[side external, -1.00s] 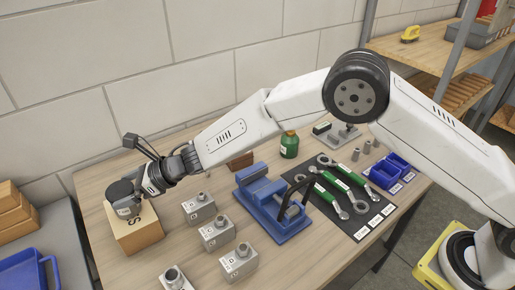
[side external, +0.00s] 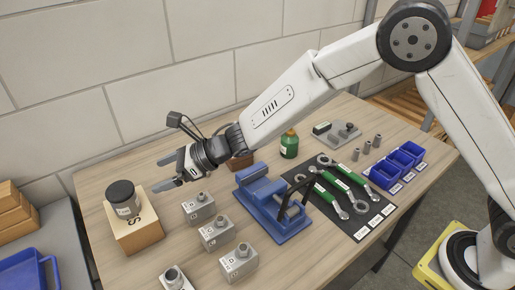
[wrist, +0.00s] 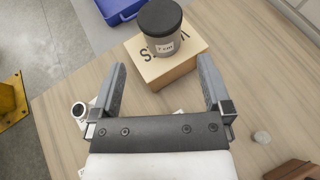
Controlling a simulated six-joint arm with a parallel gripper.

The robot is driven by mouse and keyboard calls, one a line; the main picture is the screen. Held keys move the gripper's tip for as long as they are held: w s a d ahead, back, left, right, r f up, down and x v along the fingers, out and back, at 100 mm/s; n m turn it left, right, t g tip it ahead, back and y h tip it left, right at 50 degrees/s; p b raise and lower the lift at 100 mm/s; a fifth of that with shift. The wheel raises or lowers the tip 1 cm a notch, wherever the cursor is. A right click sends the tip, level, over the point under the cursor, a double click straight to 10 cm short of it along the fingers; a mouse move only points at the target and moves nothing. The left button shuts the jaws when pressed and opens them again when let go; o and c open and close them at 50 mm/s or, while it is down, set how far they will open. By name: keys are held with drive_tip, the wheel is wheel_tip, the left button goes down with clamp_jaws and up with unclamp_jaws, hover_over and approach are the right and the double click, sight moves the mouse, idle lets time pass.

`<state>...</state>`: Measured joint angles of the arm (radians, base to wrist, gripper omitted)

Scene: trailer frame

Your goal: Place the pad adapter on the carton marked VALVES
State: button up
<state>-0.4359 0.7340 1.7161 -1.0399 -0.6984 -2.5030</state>
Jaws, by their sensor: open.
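A grey cylinder with a dark top and a white label (side external: 124,199), which I take to be the pad adapter, stands upright on a cardboard carton (side external: 141,239). In the wrist view the cylinder (wrist: 160,30) covers part of the lettering on the carton (wrist: 178,72), so I cannot read the full word; an S shows. My gripper (side external: 168,172) is open and empty, to the right of the cylinder and apart from it. In the wrist view both fingers (wrist: 162,68) point toward the carton, with nothing between them.
Several grey blocks with fittings (side external: 216,236) stand right of the carton. A blue vise (side external: 275,222), a green bottle (side external: 289,146) and a black mat with wrenches (side external: 330,212) lie further right. A blue tray (side external: 22,276) is at the lower left.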

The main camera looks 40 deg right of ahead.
drive_tip(key=shift+d, duration=0.1)
idle(0.6)
drive_tip(key=s+d+m+t+h, duration=0.3)
drive_tip(key=d+m+h, duration=0.6)
drive_tip(key=d+m, duration=1.55)
drive_tip(key=s+d+f+m+g+h, duration=0.1)
drive_tip(key=s+d+m+g, duration=0.2)
drive_tip(key=s+m, duration=0.6)
drive_tip(key=s+d+f+m+g+h, duration=0.2)
drive_tip(key=s+d+m, duration=0.4)
drive_tip(key=s+m, duration=0.4)
drive_tip(key=m+g, duration=0.1)
drive_tip(key=m, duration=0.4)
drive_tip(key=shift+s+d+g, duration=0.3)
drive_tip(key=shift+d+g, duration=0.05)
drive_tip(key=shift+g, duration=0.05)
